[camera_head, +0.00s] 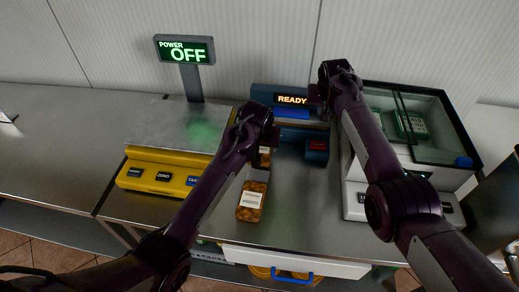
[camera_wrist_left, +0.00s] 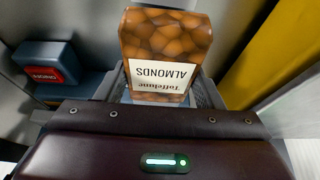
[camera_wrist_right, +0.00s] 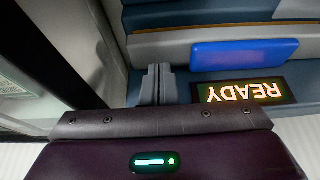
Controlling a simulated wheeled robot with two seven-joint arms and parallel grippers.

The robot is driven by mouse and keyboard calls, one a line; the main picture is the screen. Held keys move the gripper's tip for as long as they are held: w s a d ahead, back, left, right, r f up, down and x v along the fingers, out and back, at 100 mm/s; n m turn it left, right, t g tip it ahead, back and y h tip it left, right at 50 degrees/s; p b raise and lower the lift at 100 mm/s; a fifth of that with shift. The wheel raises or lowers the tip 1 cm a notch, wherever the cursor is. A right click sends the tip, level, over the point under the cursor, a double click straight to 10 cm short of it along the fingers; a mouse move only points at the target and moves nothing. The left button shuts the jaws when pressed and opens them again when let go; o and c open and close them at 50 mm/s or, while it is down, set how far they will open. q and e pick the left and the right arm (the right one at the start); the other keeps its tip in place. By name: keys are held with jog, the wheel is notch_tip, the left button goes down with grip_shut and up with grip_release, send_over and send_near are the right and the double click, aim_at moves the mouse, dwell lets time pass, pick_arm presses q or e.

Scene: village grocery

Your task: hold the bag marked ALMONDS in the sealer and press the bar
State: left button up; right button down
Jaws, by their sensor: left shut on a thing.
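The brown bag marked ALMONDS (camera_wrist_left: 165,40) is between the fingers of my left gripper (camera_wrist_left: 162,92), which is shut on it. In the head view the lower part of this bag (camera_head: 263,158) shows below my left wrist, and the rest is hidden. The blue sealer (camera_head: 262,93) stands at the back, with its display (camera_head: 291,99) reading READY and a bright blue bar (camera_head: 291,113). The bar also shows in the right wrist view (camera_wrist_right: 245,54). My right gripper (camera_wrist_right: 157,84) is shut and empty, beside the bar and display, apart from the bar.
A second brown bag (camera_head: 251,201) with a white label lies on the counter in front. A yellow scale (camera_head: 150,178) stands left, its display (camera_head: 185,51) reading OFF. A glass-topped case (camera_head: 430,150) stands right.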

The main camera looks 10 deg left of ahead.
pick_arm(q)
jog(key=shift+w, duration=2.15)
jog(key=shift+f, duration=0.15)
pick_arm(e)
jog(key=shift+f, duration=0.15)
jog(key=shift+f, duration=0.35)
